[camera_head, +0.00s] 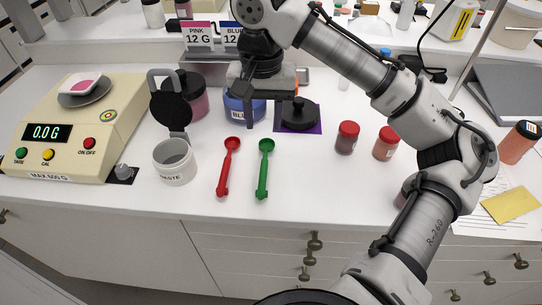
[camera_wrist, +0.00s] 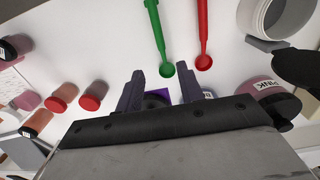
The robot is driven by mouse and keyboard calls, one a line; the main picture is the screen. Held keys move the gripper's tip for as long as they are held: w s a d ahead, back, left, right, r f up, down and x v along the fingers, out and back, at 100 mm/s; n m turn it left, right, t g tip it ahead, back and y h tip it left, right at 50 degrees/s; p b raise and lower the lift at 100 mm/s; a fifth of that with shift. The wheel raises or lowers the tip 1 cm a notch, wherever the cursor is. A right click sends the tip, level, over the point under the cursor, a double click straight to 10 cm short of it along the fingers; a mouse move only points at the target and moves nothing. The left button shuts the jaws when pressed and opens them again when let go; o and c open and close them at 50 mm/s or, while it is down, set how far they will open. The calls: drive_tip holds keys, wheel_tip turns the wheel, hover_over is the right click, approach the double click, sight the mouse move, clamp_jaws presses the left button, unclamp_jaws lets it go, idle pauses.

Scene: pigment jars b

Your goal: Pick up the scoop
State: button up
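Two scoops lie side by side on the white counter, a red scoop (camera_head: 227,168) on the left and a green scoop (camera_head: 265,168) on the right. Their round bowls point to the back and their handles to the front edge. In the wrist view the green scoop (camera_wrist: 160,38) and the red scoop (camera_wrist: 204,35) lie beyond the fingertips, bowls nearest. My gripper (camera_head: 263,120) is above the counter behind the scoops, in front of the blue jar (camera_head: 236,106). In the wrist view my gripper (camera_wrist: 163,82) has its fingers apart with nothing held.
A black lid (camera_head: 299,113) sits on a purple square right of my gripper. A waste pot (camera_head: 175,163) with raised lid and a scale (camera_head: 75,125) stand left. A pink jar (camera_head: 193,103) stands behind the pot. Red-capped jars (camera_head: 347,138) stand right. The counter around the scoops is clear.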

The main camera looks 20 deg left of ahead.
hover_over(264, 162)
wheel_tip(264, 162, down, 7)
drive_tip(key=shift+s+f, duration=0.1)
drive_tip(key=shift+f, duration=0.1)
drive_tip(key=shift+f+p, duration=0.85)
drive_tip(key=shift+f, duration=1.8)
clamp_jaws()
